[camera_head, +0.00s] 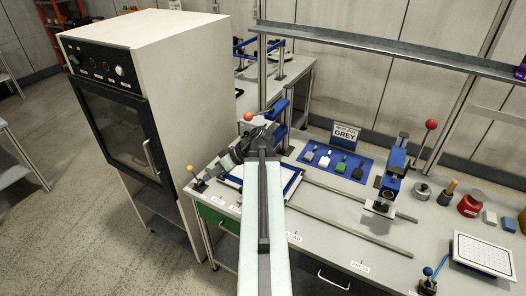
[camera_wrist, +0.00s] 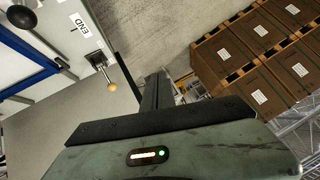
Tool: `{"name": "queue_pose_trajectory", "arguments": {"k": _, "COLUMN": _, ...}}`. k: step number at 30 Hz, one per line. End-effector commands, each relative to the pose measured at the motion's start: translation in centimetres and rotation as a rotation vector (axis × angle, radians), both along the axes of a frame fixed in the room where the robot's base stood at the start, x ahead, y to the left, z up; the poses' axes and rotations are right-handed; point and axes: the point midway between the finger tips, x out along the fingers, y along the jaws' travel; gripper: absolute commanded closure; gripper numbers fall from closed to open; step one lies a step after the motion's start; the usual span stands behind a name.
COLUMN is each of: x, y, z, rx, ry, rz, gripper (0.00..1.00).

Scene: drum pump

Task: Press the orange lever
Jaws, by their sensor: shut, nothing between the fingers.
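A small lever with a yellow-orange ball knob (camera_head: 190,168) stands at the left front corner of the workbench. In the wrist view the same orange knob (camera_wrist: 112,87) is on a metal stem beside the END label (camera_wrist: 82,23). My gripper (camera_head: 209,173) reaches left over the bench, close to this lever. In the wrist view my gripper (camera_wrist: 156,78) is shut and empty, with its fingers right of the knob and apart from it in the picture. Another orange-red ball (camera_head: 248,117) rises behind my arm; its base is hidden.
A white oven cabinet (camera_head: 165,65) stands close left of the bench. A blue press (camera_head: 393,172) with a red ball lever (camera_head: 432,124) and a blue-knobbed lever (camera_head: 428,272) are further right. Brown boxes (camera_wrist: 255,60) show beyond the bench edge. Floor in front is free.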

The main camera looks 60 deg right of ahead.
Motion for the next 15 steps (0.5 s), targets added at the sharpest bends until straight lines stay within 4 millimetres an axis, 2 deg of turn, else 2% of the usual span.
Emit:
{"name": "queue_pose_trajectory", "arguments": {"k": 1, "x": 2.3, "y": 3.9, "z": -2.2, "rx": 0.013, "ry": 0.088, "rz": 0.043, "gripper": 1.00}}
{"name": "queue_pose_trajectory", "arguments": {"k": 3, "x": 4.7, "y": 8.8, "z": -4.5, "rx": 0.017, "ry": 0.223, "rz": 0.072, "gripper": 1.00}}
{"name": "queue_pose_trajectory", "arguments": {"k": 5, "x": 6.2, "y": 13.0, "z": -6.3, "rx": 0.001, "ry": 0.334, "rz": 0.088, "gripper": 1.00}}
{"name": "queue_pose_trajectory", "arguments": {"k": 6, "x": 7.0, "y": 15.7, "z": -7.4, "rx": -0.019, "ry": 0.404, "rz": 0.094, "gripper": 1.00}}
{"name": "queue_pose_trajectory", "arguments": {"k": 9, "x": 8.3, "y": 22.3, "z": -9.9, "rx": -0.097, "ry": 0.556, "rz": 0.093, "gripper": 1.00}}
{"name": "queue_pose_trajectory", "arguments": {"k": 12, "x": 8.9, "y": 28.1, "z": -11.7, "rx": -0.197, "ry": 0.662, "rz": 0.067, "gripper": 1.00}}
{"name": "queue_pose_trajectory", "arguments": {"k": 15, "x": 9.0, "y": 32.6, "z": -12.8, "rx": -0.295, "ry": 0.719, "rz": 0.033, "gripper": 1.00}}
